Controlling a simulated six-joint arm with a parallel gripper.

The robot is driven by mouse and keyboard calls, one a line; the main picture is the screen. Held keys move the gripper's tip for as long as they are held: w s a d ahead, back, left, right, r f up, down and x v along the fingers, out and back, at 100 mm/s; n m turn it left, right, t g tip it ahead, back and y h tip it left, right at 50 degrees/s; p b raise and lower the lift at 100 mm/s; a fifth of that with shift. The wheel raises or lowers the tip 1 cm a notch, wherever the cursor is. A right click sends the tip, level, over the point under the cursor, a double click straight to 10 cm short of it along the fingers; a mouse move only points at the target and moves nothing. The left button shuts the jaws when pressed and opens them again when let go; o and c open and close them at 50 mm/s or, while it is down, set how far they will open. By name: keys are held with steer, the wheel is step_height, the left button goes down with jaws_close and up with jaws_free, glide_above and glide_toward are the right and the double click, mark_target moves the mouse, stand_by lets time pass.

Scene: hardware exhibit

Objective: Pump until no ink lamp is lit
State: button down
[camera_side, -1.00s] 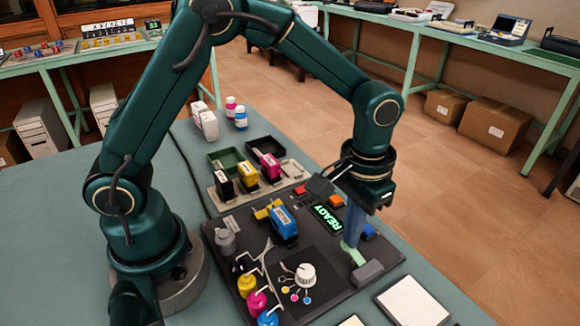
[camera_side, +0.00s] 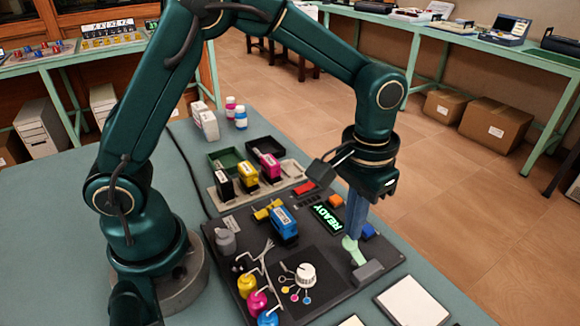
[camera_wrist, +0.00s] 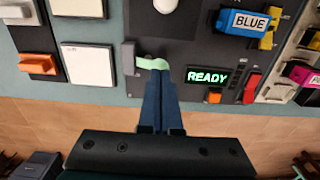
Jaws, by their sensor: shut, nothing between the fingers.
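My gripper (camera_side: 353,236) is shut and empty, pointing down at the pale green lever (camera_side: 352,251) on the dark machine's right side. In the wrist view, my fingertips (camera_wrist: 160,72) meet or overlap the lever (camera_wrist: 148,64); I cannot tell whether they touch. The lever joins a grey block (camera_side: 368,272). A display (camera_side: 327,218) reads READY in green. Yellow, magenta and blue dots (camera_side: 294,298) lie beside the white knob (camera_side: 305,274); I cannot tell if any lamp is lit. Yellow, magenta and blue bottles (camera_side: 257,302) stand at the machine's front left.
A BLUE cartridge (camera_side: 284,224) sits on the machine. Black, yellow and magenta cartridges (camera_side: 249,174) stand on a rack behind. A white pad (camera_side: 413,300) lies at the front right.

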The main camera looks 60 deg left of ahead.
step_height(320, 180, up, 7)
stand_by(0.8)
steer(key=s+a+r+t, duration=0.2)
steer(key=s+a+t, duration=0.3)
steer(key=s+a, duration=0.3)
steer(key=s, duration=0.4)
steer(key=shift+a+r+t, duration=0.2)
steer(key=shift+a+t, duration=0.05)
steer(key=shift+t, duration=0.05)
